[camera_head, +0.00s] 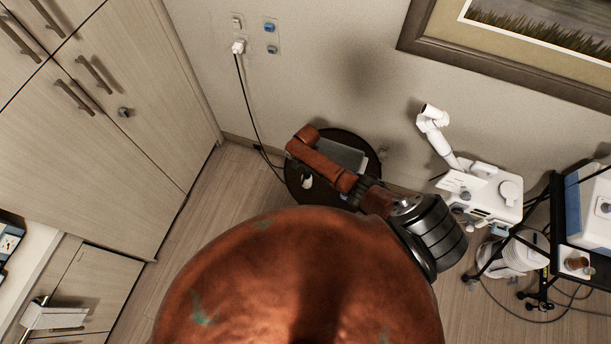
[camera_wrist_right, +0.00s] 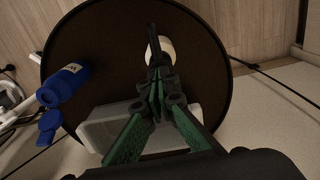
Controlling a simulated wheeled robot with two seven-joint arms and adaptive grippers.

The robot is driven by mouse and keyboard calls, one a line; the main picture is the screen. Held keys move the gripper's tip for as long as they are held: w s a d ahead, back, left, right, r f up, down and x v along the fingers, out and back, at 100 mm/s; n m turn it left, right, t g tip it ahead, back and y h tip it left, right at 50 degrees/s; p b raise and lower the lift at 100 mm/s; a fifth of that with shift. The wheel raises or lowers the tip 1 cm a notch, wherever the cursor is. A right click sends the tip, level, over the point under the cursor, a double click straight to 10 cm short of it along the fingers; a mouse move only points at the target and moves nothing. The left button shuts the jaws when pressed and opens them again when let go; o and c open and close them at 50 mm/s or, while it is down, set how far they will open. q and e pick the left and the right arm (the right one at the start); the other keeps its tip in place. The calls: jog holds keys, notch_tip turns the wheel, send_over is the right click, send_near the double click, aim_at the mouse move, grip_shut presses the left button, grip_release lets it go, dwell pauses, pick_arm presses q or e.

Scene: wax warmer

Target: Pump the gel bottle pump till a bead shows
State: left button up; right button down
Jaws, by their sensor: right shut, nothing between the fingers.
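A cream-white rounded thing (camera_wrist_right: 168,50) stands on the round dark table in the right wrist view, partly covered by my fingertips. It seems to be the gel bottle, but its pump head cannot be made out. A small white shape (camera_head: 307,183) on the table in the head view looks like the same thing. My right gripper (camera_wrist_right: 155,65) is shut and empty, its green and black fingers over or against the cream-white thing. Contact cannot be judged. No bead can be seen. In the head view my right arm reaches over the table and its fingers are not clear. My left gripper is out of view.
The round table (camera_head: 299,196) also carries a blue bottle (camera_wrist_right: 66,83) and a grey translucent box (camera_wrist_right: 98,130), close beside my gripper. A white wheeled device (camera_head: 480,190) stands to the right. The wall is behind the table; cabinets are at left.

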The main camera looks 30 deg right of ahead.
jog(key=shift+f+b, duration=0.9)
jog(key=shift+f, duration=0.45)
jog(key=shift+r, duration=0.15)
jog(key=shift+r+p, duration=1.6)
jog(key=shift+p, duration=0.35)
jog(key=shift+r, duration=2.95)
